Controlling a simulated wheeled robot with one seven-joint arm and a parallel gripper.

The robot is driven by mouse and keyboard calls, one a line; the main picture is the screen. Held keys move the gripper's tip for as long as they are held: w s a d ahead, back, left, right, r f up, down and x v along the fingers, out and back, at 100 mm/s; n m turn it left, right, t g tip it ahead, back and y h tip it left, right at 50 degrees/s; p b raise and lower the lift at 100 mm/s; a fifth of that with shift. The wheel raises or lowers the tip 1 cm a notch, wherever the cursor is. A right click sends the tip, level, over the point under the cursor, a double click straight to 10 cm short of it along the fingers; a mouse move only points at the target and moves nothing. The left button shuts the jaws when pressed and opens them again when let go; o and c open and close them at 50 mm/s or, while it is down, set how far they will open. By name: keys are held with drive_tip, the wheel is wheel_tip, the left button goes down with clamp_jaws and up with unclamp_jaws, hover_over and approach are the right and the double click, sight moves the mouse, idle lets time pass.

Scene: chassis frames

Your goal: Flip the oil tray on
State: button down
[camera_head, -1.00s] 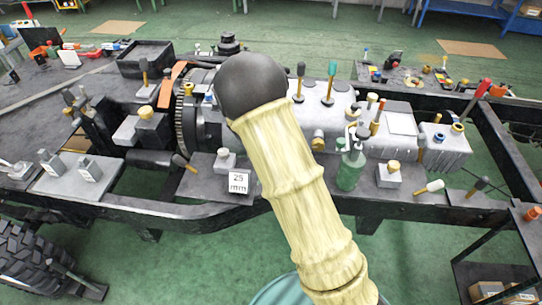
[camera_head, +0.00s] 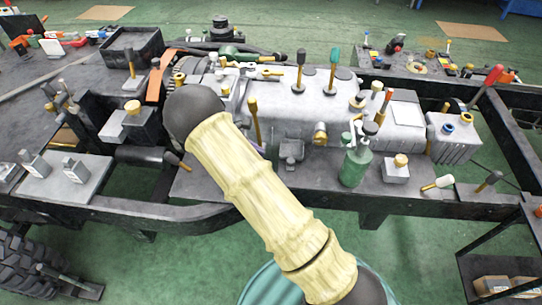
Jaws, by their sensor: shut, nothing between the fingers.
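A black open-topped tray (camera_head: 135,38) sits at the back left of the chassis. I cannot tell whether it is the oil tray, as no label on it can be read. My pale ribbed arm with a dark round joint crosses the middle of the view from the lower right. The dark joint appears in front of the left-centre of the chassis, right of and below the tray in the picture. My gripper cannot be made out; it may be hidden behind the arm.
A green pump bottle (camera_head: 355,167) and a small grey block with a gold knob (camera_head: 396,170) stand right of my arm. Upright handles (camera_head: 300,70) rise from the grey housing (camera_head: 285,105). A tyre (camera_head: 30,265) is at lower left.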

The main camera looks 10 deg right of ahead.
drive_tip(key=p+x, duration=0.1)
drive_tip(key=x, duration=0.9)
drive_tip(key=shift+w, duration=0.15)
drive_tip(key=shift+r, duration=0.1)
